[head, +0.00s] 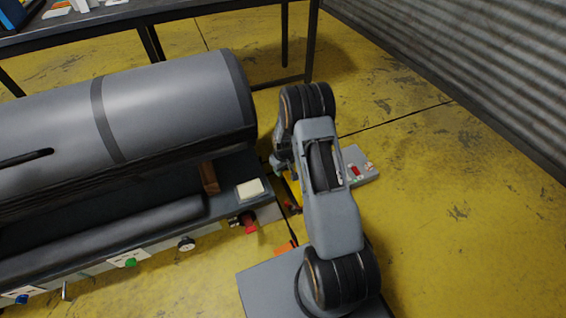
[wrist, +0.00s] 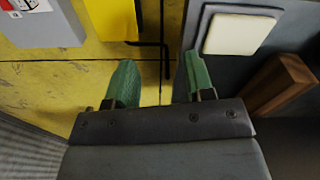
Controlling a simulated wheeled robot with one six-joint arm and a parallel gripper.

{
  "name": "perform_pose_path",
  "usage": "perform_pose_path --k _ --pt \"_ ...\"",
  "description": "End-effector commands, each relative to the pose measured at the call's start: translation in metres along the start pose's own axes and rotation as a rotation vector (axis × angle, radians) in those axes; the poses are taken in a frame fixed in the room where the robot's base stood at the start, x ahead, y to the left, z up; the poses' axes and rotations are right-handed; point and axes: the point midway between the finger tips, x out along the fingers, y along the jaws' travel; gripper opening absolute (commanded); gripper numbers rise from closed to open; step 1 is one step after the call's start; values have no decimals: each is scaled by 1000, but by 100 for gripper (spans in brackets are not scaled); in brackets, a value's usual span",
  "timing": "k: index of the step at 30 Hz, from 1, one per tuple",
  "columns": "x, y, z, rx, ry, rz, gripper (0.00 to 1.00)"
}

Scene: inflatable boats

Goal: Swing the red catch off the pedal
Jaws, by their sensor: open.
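My gripper (wrist: 160,78) is open, with its two green fingers apart and nothing between them. In the head view my own arm mostly hides it, beside the end of the grey boat tube. A yellow block (wrist: 109,18), possibly the pedal, shows beyond and left of the fingers in the wrist view. A thin black bent bar (wrist: 164,48) runs beside it. In the head view a narrow yellow part (head: 293,188) shows left of my arm. I cannot clearly make out the red catch; my arm hides much of this area.
A grey box (head: 358,158) with red markings lies right of my arm. A pale square pad (head: 250,188) and a red knob (head: 249,222) are on the bench end under the grey tube (head: 170,95). A dark table (head: 180,14) stands behind. The floor at right is clear.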

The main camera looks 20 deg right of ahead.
Motion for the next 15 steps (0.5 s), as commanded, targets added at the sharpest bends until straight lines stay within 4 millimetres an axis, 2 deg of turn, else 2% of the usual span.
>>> perform_pose_path --k 1,6,15 --pt "-7 -1 -1 0 2 1 48" --pt "-17 -1 -2 2 5 1 48" --pt "-20 -2 -2 4 6 2 48"
